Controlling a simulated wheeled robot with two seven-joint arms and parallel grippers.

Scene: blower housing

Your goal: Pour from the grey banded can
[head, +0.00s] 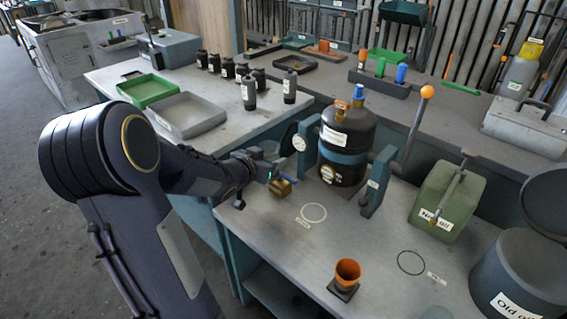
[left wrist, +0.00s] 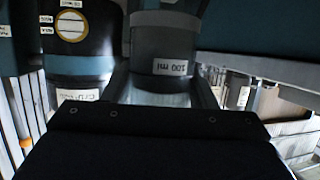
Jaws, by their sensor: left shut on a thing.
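A dark grey can (head: 345,135) with a teal band, a white label and a blue cap stands upright in a blue cradle (head: 375,182) with an orange-knobbed lever. In the left wrist view a dark can with a blue band (left wrist: 80,45) is at the left. My left gripper (head: 275,174) is left of the cradle, shut on a small grey vessel (left wrist: 165,45) labelled "100 ml", which reads upside down in the wrist view. In the head view the gripper largely hides that vessel. A brass-coloured part (head: 282,188) shows by the fingertips. My right gripper is not in view.
An orange cup (head: 347,270) stands on a dark base near the bench front. White (head: 314,212) and black (head: 411,262) circles mark clear bench spots. A green can (head: 442,197) and the "Old oil" drum (head: 518,275) stand at right. Trays and dark bottles occupy the left bench.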

